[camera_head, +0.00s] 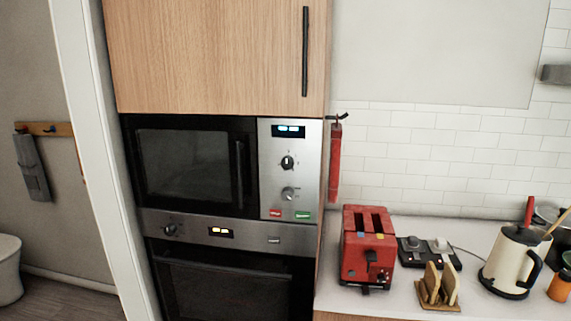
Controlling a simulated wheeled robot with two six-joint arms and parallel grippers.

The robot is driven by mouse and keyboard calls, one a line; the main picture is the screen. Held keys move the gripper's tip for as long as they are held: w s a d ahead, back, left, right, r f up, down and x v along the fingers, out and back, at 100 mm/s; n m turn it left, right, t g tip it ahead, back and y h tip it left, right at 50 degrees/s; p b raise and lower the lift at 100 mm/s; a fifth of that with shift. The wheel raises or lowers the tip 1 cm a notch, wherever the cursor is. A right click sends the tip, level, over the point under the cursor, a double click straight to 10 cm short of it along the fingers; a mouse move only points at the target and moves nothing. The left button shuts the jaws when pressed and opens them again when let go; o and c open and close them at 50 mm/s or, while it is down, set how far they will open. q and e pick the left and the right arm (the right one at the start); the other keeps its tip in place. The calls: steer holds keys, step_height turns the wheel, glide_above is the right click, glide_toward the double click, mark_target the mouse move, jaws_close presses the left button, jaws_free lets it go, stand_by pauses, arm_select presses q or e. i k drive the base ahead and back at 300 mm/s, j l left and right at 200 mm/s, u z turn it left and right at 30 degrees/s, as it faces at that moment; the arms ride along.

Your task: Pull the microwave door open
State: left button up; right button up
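The microwave (288,190) is built into a tall wooden cabinet, left of centre in the head view. Its dark glass door (185,165) looks shut and flush with the front. A dark vertical handle (239,173) runs along the door's right side. To the right is a steel panel with a lit display, two knobs, and a red and a green button. Neither of my grippers shows in the head view.
An oven (235,280) sits below the microwave, and a wooden cupboard door (210,55) is above. On the counter (390,300) at right stand a red toaster (367,250), a toast rack (439,287) and a cream kettle (508,262). A white door frame (95,150) borders the left.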

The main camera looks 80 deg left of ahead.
mark_target(241, 145)
steer(key=u, duration=3.6)
